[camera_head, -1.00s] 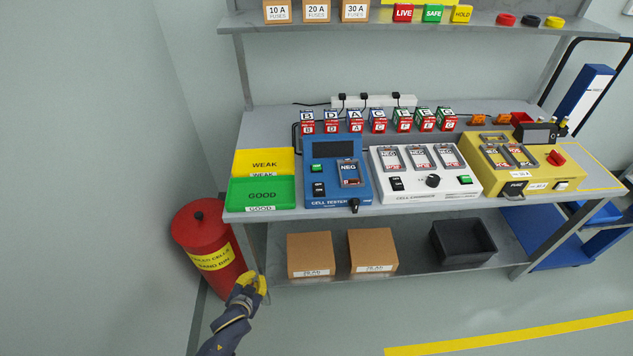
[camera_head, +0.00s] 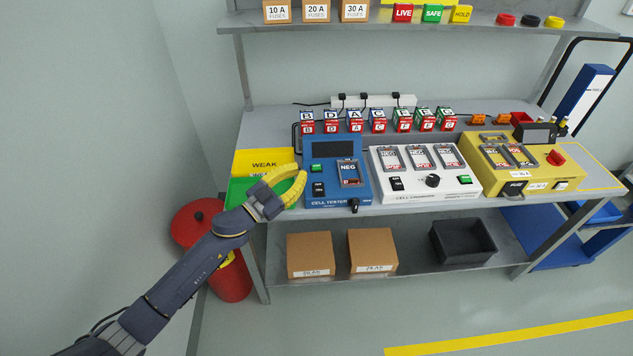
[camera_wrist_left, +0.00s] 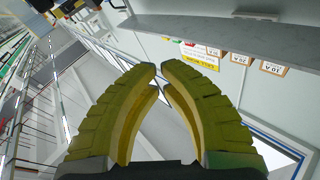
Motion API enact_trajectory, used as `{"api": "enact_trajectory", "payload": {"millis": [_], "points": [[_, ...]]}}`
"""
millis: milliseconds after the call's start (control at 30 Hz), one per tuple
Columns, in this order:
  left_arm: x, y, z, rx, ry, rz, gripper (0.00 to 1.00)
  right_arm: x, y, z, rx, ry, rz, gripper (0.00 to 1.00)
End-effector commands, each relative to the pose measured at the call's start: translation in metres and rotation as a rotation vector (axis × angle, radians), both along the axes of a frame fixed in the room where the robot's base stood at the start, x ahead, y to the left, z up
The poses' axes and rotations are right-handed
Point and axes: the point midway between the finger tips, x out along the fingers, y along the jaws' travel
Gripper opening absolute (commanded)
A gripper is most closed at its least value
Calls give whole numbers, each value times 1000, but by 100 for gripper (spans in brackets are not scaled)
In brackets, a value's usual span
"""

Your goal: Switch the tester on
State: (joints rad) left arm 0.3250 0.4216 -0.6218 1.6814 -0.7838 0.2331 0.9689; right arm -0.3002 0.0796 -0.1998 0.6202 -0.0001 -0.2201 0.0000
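The blue cell tester (camera_head: 336,197) stands on the bench in the head view. It has a dark screen (camera_head: 333,148), a green button (camera_head: 317,168), a black switch (camera_head: 319,189), a slot marked NEG (camera_head: 348,173) and a black knob (camera_head: 353,205) at its front edge. My left gripper (camera_head: 303,174) is at the tester's left edge, over the green GOOD tray. Its yellow fingers come together at the tips with nothing between them, as the left wrist view (camera_wrist_left: 161,70) also shows. I cannot tell whether it touches the tester. My right gripper is not in view.
The yellow WEAK tray (camera_head: 245,160) and partly covered green GOOD tray (camera_head: 234,189) lie left of the tester. A white device (camera_head: 430,185) stands close on its right, a yellow one (camera_head: 540,178) beyond. Several lettered boxes (camera_head: 378,121) line up behind. A red bin (camera_head: 232,284) stands below.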

Motion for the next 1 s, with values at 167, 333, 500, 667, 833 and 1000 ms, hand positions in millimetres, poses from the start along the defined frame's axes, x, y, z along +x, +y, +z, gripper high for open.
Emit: {"api": "enact_trajectory", "payload": {"millis": [167,333,500,667,833,1000], "points": [[7,-12,9,14,33,-192,0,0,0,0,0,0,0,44],[10,-13,11,48,105,-354,0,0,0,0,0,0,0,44],[14,-2,11,104,219,-497,0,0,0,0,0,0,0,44],[16,16,10,163,348,-595,0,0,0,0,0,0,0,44],[18,35,11,209,463,-652,0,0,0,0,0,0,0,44],[19,46,12,232,530,-675,0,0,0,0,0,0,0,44]]}}
